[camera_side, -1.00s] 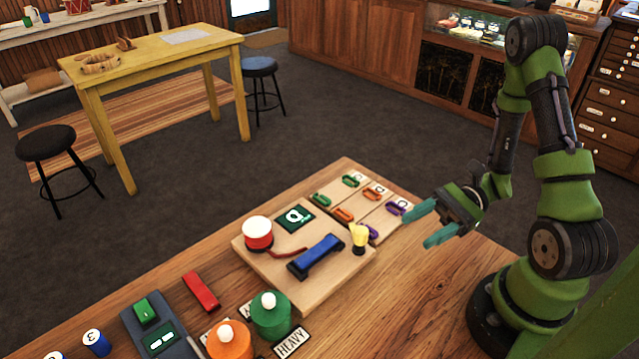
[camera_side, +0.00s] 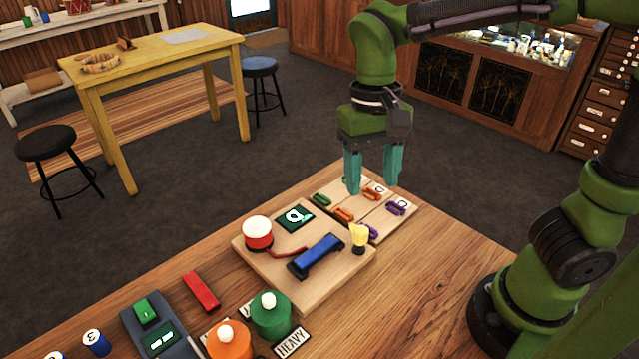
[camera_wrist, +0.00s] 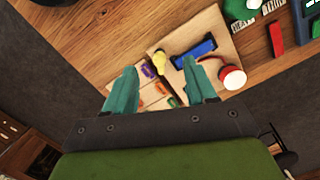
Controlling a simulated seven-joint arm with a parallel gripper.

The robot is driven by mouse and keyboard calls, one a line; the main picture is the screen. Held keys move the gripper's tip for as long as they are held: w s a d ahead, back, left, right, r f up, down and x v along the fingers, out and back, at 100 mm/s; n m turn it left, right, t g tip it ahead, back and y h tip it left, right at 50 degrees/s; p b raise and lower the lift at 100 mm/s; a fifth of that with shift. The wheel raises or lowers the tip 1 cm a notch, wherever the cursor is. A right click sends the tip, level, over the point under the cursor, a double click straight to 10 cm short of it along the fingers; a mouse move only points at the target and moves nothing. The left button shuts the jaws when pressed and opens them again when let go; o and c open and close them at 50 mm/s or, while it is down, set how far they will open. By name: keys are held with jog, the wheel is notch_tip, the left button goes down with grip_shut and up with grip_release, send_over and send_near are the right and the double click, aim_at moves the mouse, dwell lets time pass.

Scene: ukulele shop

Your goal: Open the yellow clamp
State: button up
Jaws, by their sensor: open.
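The yellow clamp (camera_side: 359,238) is a small yellow piece on a dark base at the right corner of a wooden board (camera_side: 330,283), beside a blue bar (camera_side: 318,255). It also shows in the wrist view (camera_wrist: 149,69), between my fingers and a little beyond their tips. My gripper (camera_side: 374,188) points down with its teal fingers apart and empty. In the side view it is above the small board of coloured pieces, behind and above the clamp, touching nothing that I can see. In the wrist view my gripper (camera_wrist: 162,72) shows both fingers spread.
A red and white drum-like knob (camera_side: 257,233) and a green card (camera_side: 294,217) share the board. A smaller board (camera_side: 383,221) with several coloured loops lies behind. Green (camera_side: 271,318) and orange (camera_side: 229,342) pots stand in front. The table's right side (camera_side: 440,260) is bare.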

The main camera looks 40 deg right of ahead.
aim_at(361, 231)
jog(key=f+m, duration=0.1)
jog(key=f, duration=0.4)
jog(key=w+d+f, duration=0.1)
jog(key=f, duration=0.4)
jog(key=w+d+f+m+t+h, duration=0.1)
jog(key=f, duration=0.4)
jog(key=shift+w+d+f+m, duration=0.1)
jog(key=shift+w+f+m, duration=0.2)
jog(key=shift+f, duration=0.1)
jog(key=shift+c, duration=0.2)
grip_shut()
jog(key=shift+m, duration=1.5)
jog(key=shift+o, duration=0.2)
grip_release()
